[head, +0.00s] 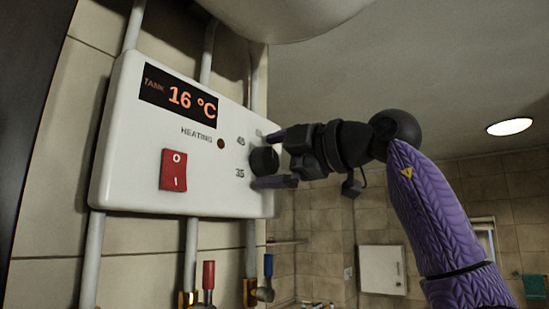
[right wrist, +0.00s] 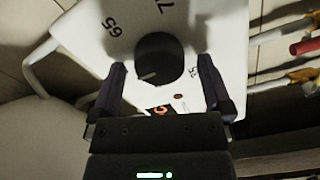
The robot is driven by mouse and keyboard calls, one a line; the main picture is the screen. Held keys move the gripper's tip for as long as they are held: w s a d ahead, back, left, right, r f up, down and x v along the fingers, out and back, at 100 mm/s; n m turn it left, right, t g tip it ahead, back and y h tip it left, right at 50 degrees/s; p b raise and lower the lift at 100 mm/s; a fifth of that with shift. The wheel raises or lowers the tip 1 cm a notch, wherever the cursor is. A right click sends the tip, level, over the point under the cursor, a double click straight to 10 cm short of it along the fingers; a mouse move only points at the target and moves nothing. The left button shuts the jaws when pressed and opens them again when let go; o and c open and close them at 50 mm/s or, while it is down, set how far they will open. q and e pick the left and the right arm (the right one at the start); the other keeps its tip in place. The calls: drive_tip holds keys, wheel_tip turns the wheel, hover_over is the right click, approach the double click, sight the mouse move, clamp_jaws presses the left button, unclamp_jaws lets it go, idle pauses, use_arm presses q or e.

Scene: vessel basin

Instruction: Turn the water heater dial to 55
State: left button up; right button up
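The water heater's white control panel (head: 130,178) is on the left in the head view, with a display (head: 180,103) reading TANK 16 °C. Its black dial (head: 264,160) is at the panel's right side, near printed marks that look like 45 and 35. In the right wrist view the dial (right wrist: 158,58) carries a pale pointer line toward its lower left; a 65 shows at upper left. My right gripper (head: 274,160) is open, one finger on each side of the dial. In the right wrist view (right wrist: 162,88) gaps show between fingers and dial. My left gripper is not in view.
A red rocker switch (head: 174,170) marked 0 and 1 is on the panel, left of the dial. Pipes run above and below, with a red valve handle (head: 208,274) and a blue one (head: 268,265) underneath. The room to the right is open.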

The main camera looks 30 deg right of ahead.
drive_tip(key=shift+s, duration=0.2)
drive_tip(key=b+v, duration=0.2)
drive_tip(key=v, duration=0.7)
drive_tip(key=shift+s+b, duration=0.25)
drive_tip(key=shift+b, duration=0.15)
drive_tip(key=shift+d, duration=0.15)
